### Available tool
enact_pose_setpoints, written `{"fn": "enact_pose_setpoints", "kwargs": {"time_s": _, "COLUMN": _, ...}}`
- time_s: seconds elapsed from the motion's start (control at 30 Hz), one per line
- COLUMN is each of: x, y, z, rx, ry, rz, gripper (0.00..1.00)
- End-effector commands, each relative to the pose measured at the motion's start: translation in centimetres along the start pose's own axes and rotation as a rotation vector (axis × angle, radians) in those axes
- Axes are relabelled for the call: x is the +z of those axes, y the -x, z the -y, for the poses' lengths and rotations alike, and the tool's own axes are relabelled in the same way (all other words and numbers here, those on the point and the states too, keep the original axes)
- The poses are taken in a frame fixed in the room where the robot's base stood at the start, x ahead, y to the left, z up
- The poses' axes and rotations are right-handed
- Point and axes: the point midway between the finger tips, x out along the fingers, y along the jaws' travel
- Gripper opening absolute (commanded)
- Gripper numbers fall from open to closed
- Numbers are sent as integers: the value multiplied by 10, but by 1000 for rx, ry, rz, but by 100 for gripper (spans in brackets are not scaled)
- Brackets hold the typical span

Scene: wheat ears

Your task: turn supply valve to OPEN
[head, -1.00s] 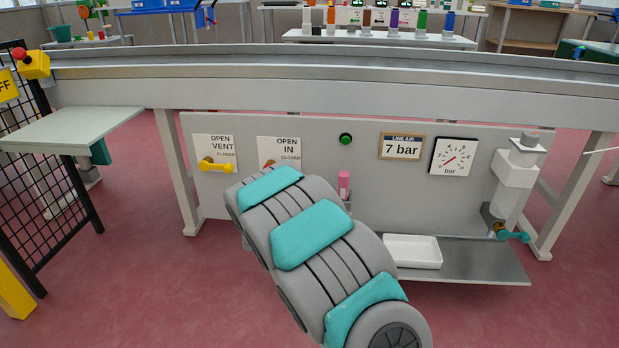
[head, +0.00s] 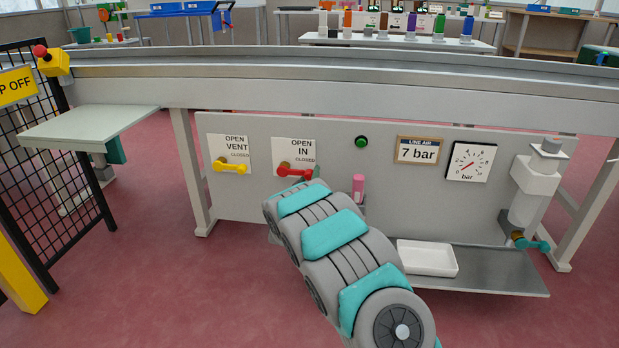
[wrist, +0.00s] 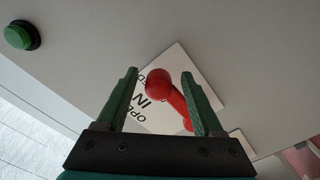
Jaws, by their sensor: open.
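The supply valve's red handle (head: 295,172) sits on the panel's plate (head: 292,149) marked OPEN, IN and CLOSED. In the head view the handle lies nearly level, pointing right toward CLOSED. In the wrist view the red handle (wrist: 172,98) shows between the fingers of my gripper (wrist: 159,74), its rounded end up and its arm slanting down to the right finger. My gripper is open; I cannot tell whether a finger touches the handle.
Left of it is the yellow vent handle (head: 229,166), pointing toward CLOSED. A green button (head: 361,142), a pink bottle (head: 358,187), a 7 bar sign (head: 417,150) and a gauge (head: 470,161) are to the right. A white tray (head: 427,272) rests on the low shelf (head: 490,284).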

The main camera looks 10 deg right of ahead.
Motion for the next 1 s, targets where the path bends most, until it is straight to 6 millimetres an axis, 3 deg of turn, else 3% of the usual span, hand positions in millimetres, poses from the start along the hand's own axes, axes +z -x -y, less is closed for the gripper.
{"fn": "enact_pose_setpoints", "kwargs": {"time_s": 0.37, "x": 0, "y": -5, "z": 0, "rx": -1, "ry": 1, "rz": 0, "gripper": 69}}
{"fn": "enact_pose_setpoints", "kwargs": {"time_s": 1.0, "x": -1, "y": -5, "z": -1, "rx": 1, "ry": 0, "rz": -1, "gripper": 0}}
